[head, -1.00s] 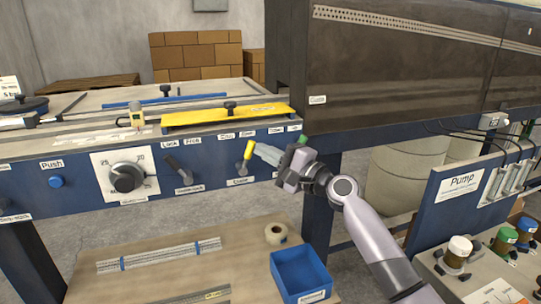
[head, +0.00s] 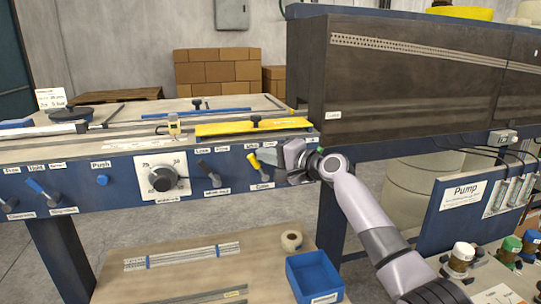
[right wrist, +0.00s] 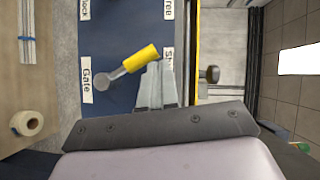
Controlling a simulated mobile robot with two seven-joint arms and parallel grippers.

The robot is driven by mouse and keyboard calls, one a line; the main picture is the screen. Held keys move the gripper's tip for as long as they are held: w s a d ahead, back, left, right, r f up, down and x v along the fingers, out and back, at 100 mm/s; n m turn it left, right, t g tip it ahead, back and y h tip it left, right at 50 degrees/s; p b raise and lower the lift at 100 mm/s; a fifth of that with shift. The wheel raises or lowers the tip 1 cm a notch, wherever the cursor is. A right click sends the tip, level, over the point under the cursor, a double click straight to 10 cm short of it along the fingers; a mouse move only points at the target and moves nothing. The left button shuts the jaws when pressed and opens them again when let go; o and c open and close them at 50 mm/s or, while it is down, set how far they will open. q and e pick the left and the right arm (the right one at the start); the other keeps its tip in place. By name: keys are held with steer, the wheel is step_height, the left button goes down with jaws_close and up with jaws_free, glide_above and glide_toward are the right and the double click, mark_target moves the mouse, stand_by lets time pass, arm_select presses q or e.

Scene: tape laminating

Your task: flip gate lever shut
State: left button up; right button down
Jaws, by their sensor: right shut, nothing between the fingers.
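The gate lever (head: 254,163) is on the blue front panel, with a yellow grip and a grey pivot. In the head view it leans up and to the left. In the right wrist view the lever's yellow grip (right wrist: 140,58) points toward a partly covered label (right wrist: 168,55) starting "Sh", and the "Gate" label (right wrist: 87,86) is by the pivot. My right gripper (head: 279,157) is shut and empty, just right of the lever. Its fingertips (right wrist: 157,68) are close beside the yellow grip; whether they touch it is unclear. My left gripper is not in view.
A dark lever (head: 207,171) and a round dial (head: 162,179) are further left on the panel. A yellow bar (head: 225,127) lies above the gate lever. A blue bin (head: 315,277) and a tape roll (head: 291,240) are on the lower shelf. A dark housing (head: 400,85) is at right.

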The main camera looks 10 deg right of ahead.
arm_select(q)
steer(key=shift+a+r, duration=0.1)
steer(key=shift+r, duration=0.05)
arm_select(e)
steer(key=shift+s+a, duration=0.1)
steer(key=shift+a, duration=0.2)
stand_by(0.3)
